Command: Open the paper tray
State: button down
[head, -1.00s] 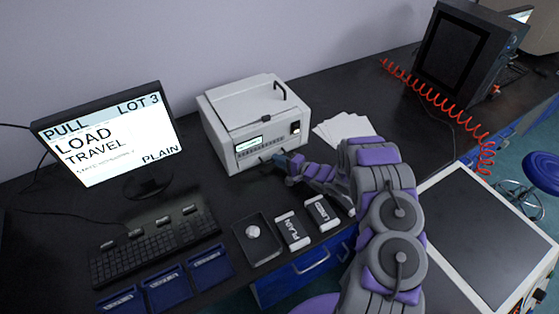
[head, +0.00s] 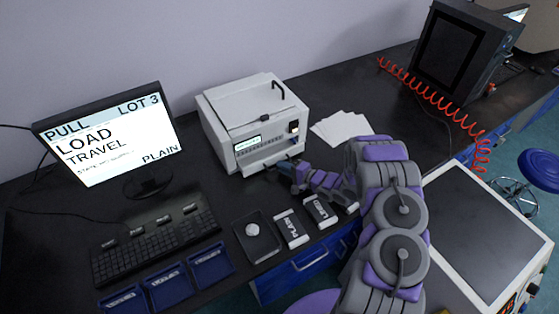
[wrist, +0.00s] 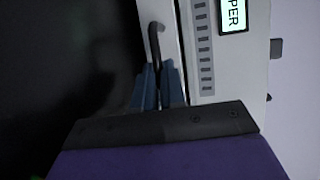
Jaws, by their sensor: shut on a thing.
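The white printer (head: 225,112) stands at the back of the desk, with a lit green display on its front. Its paper tray (head: 258,164) sticks out a short way at the bottom front. In the wrist view the tray's pale front (wrist: 174,40) carries a dark curved handle (wrist: 154,38). My gripper (head: 284,164) is at the tray front. In the wrist view its blue fingers (wrist: 158,72) are shut around one end of the handle. The inside of the tray is not visible.
White paper sheets (head: 341,127) lie right of the printer. A small black tray with a pale knob (head: 252,230) and white blocks labelled PLAIN (head: 291,229) and LINED (head: 320,211) stand in front. A monitor (head: 110,140) and keyboard (head: 150,235) are at left.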

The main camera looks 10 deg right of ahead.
jog(key=shift+s+f, duration=0.15)
jog(key=shift+f, duration=0.05)
jog(key=c, duration=1.2)
grip_release()
jog(key=shift+d, duration=0.15)
jog(key=shift+r, duration=0.1)
jog(key=p+v, duration=0.1)
jog(key=v, duration=0.6)
jog(key=shift+d, duration=0.25)
